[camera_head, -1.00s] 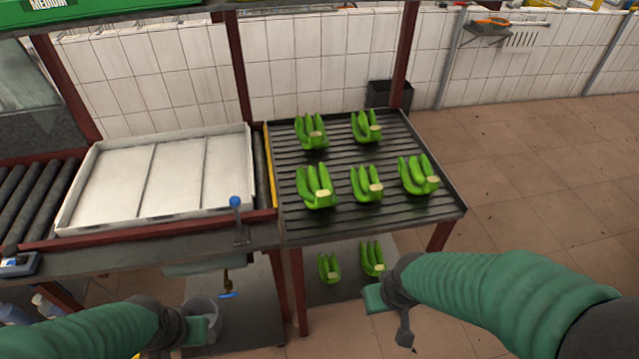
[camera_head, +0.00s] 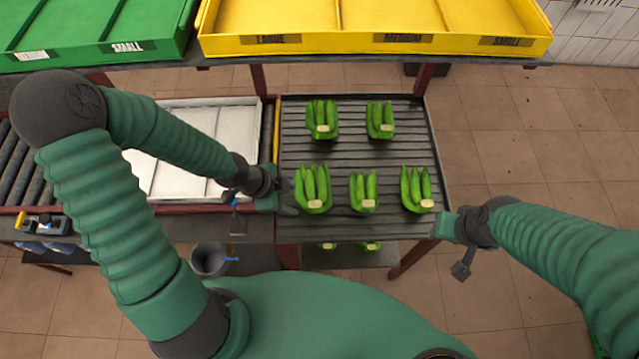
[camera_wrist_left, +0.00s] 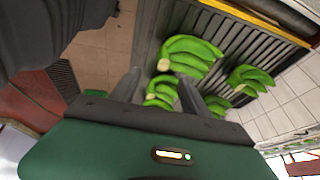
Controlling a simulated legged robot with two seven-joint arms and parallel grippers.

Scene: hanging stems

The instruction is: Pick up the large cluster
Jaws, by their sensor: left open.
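Several green banana clusters lie on a dark slatted table. The front-left cluster (camera_head: 313,189) looks among the biggest; the others are front-middle (camera_head: 363,191), front-right (camera_head: 416,189), back-left (camera_head: 322,119) and back-right (camera_head: 380,119). My left gripper (camera_head: 288,203) is open and empty, just left of the front-left cluster, near the table's left edge. In the left wrist view its fingers (camera_wrist_left: 160,92) point toward the clusters, and a big cluster (camera_wrist_left: 190,56) lies just beyond them. My right gripper (camera_head: 441,228) is by the table's front-right corner; its fingers are not clear.
A yellow bin (camera_head: 375,45) labelled large, medium and small stands on the shelf behind, beside a green bin (camera_head: 95,50). A white tray (camera_head: 232,103) sits left of the slatted table (camera_head: 350,228). More clusters (camera_head: 370,246) show on a lower shelf.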

